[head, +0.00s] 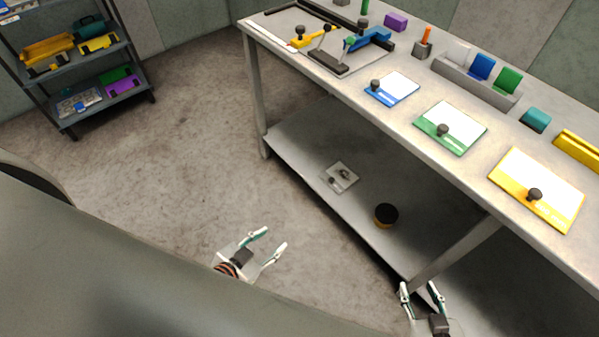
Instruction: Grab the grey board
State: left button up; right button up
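A small grey board (342,185) with dark fittings on it lies flat on the lower shelf of the workbench, towards its left part. My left gripper (273,240) is open and empty. In the picture it is below and left of the grey board, clear of it, with the floor behind it. My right gripper (419,287) is open and empty at the bottom, near the bench leg, away from the board.
The lower shelf (300,140) also holds a dark-topped yellow pot (385,215). The benchtop above carries blue (402,87), green (464,127) and yellow (550,190) boards with knobs. A rack (62,75) stands at the upper left. Floor between is clear.

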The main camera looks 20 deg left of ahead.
aim_at(339, 177)
jog(key=u, duration=0.25)
jog(key=z, duration=0.35)
jog(key=i+j+z, duration=0.15)
jog(key=z, duration=0.2)
jog(key=i+j+z, duration=0.1)
jog(key=z, duration=0.25)
jog(key=j+z, duration=0.35)
jog(key=i+j+z, duration=0.1)
jog(key=j, duration=0.35)
jog(key=i+j+z, duration=0.1)
jog(key=j, duration=0.4)
jog(key=i+j+z, duration=0.1)
jog(key=j, duration=0.4)
jog(key=i, duration=0.1)
